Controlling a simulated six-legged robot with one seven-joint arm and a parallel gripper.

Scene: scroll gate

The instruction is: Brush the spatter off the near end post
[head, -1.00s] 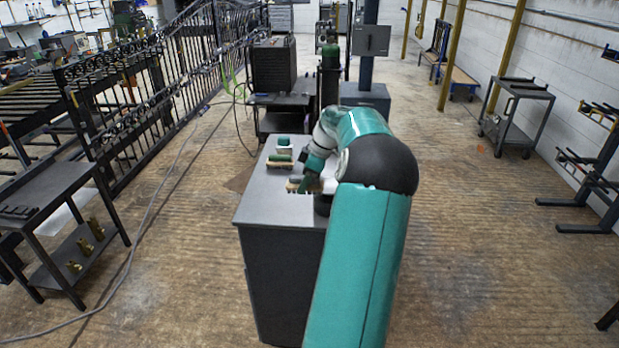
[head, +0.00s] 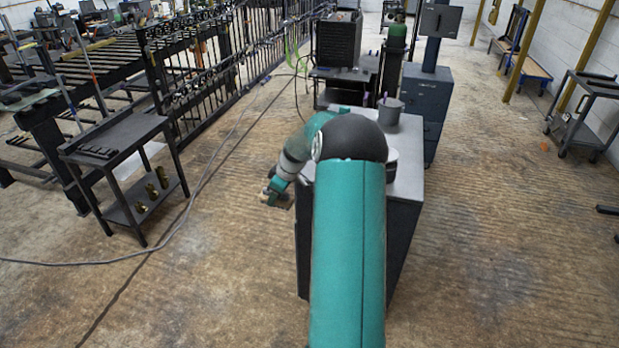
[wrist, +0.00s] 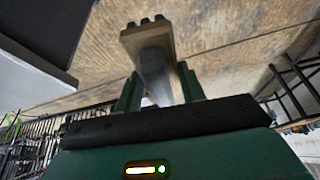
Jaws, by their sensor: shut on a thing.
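My gripper (head: 277,190) is out past the left side of the grey bench, above the floor. In the wrist view my gripper (wrist: 160,88) has its green fingers shut on a brush (wrist: 148,37), a pale wooden block with dark tufts at its far end. In the head view the brush is small and mostly hidden by my gripper. The black wrought-iron gate (head: 205,88) stands at the upper left, well away from the gripper. Its near end post (head: 147,66) seems to be the upright behind the black cart. Spatter on it is too small to make out.
The grey bench (head: 408,165) is close on the right, with a grey pot (head: 390,110) on top. A black cart (head: 118,135) with brass pieces on its lower shelf stands at the left. A cable (head: 120,258) crosses the floor. The floor between cart and bench is otherwise open.

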